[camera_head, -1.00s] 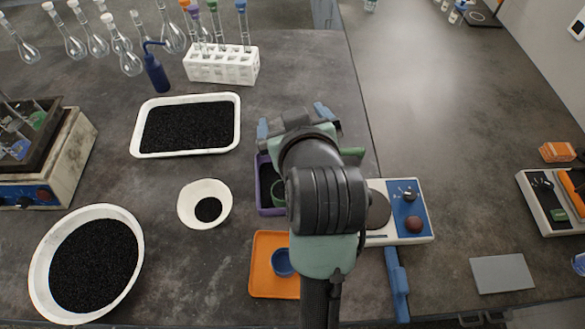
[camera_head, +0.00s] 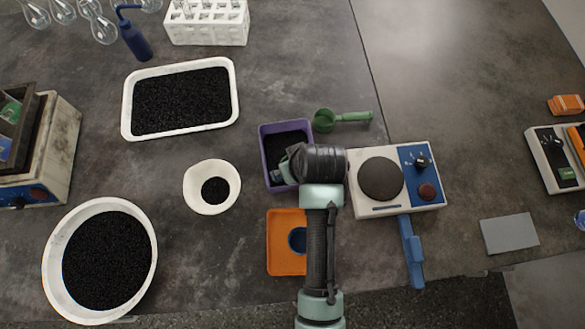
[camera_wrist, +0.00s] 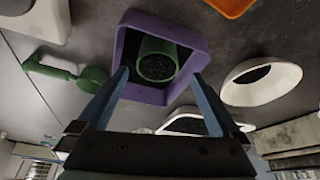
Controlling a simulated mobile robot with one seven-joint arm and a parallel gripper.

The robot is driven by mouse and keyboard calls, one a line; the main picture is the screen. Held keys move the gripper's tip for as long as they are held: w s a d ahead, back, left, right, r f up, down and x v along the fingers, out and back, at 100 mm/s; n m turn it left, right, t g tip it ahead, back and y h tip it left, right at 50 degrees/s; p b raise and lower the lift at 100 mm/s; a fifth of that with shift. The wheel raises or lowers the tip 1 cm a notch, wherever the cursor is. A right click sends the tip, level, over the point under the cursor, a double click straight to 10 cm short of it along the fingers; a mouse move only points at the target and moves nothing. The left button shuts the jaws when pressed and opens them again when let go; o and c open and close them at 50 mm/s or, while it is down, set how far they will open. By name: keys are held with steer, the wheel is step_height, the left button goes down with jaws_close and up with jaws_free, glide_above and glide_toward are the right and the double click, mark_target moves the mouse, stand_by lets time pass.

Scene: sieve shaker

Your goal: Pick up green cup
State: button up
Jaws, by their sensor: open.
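The green cup (camera_wrist: 157,55) sits in the purple tray (camera_wrist: 194,40) in the wrist view, with dark granules inside it. In the head view the purple tray (camera_head: 264,145) stands at the middle of the bench, and my wrist hides most or all of the cup there. My gripper (camera_wrist: 159,76) is open and empty. In the wrist view its two blue fingers reach toward the tray, one on each side of the cup. I cannot tell how far the fingertips are from it.
A green scoop (camera_head: 340,117) lies beyond the tray. A hotplate (camera_head: 410,205) stands close on the right. An orange tray (camera_head: 273,250) with a blue cup (camera_head: 297,240) lies in front. A white bowl (camera_head: 213,170) and a white tray of granules (camera_head: 232,105) are left.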

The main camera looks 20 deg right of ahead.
steer(key=shift+x, duration=2.35)
steer(key=shift+d, duration=0.15)
steer(key=shift+c, duration=0.2)
steer(key=c, duration=1.4)
